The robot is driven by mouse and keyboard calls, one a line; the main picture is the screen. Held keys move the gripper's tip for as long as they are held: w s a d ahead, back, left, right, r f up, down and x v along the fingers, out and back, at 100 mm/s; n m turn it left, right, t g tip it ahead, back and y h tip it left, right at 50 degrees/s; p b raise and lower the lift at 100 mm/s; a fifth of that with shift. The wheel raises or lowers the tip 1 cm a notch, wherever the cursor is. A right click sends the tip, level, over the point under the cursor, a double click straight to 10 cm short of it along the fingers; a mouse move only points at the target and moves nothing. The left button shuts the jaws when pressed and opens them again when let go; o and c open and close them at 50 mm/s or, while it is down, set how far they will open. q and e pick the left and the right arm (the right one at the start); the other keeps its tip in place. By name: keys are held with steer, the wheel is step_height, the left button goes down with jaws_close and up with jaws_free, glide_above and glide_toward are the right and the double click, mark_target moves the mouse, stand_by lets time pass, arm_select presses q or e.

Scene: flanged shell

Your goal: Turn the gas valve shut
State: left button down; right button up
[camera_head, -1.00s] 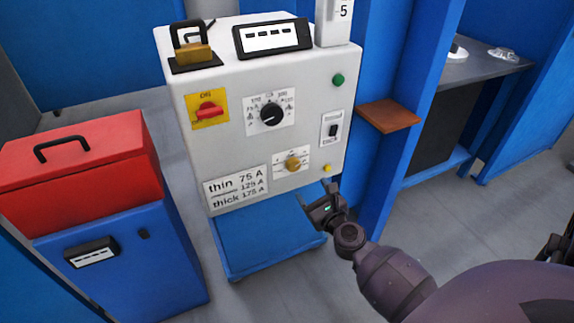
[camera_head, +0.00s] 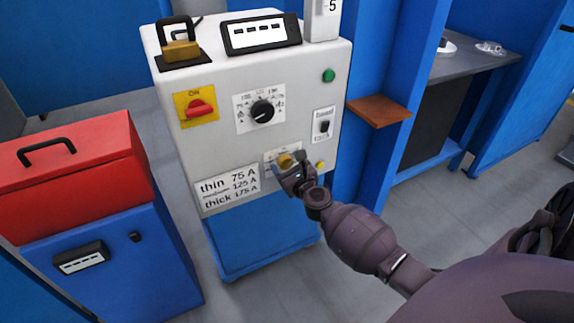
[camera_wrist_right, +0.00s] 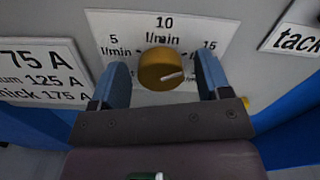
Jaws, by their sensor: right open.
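The gas valve is a round brass-coloured knob (camera_head: 285,160) low on the front of the white machine (camera_head: 215,140). In the right wrist view the knob (camera_wrist_right: 163,69) sits on a white plate (camera_wrist_right: 120,25) marked 5, 10 and 15 l/min. A pale pointer line on it points to the right and slightly up. My right gripper (camera_head: 285,172) is open in front of the panel. In the wrist view its two blue-grey fingers (camera_wrist_right: 162,80) stand on either side of the knob, with small gaps. The gripper partly hides the plate in the head view. My left gripper is not in view.
Above the knob are a black dial (camera_head: 262,111), a red switch (camera_head: 199,108) and a toggle switch (camera_head: 324,126). A thin/thick label (camera_head: 228,188) is at its left. A brown shelf (camera_head: 379,110) juts out at the right. A red-lidded blue cabinet (camera_head: 80,180) stands left.

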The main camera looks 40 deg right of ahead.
steer(key=c, duration=0.9)
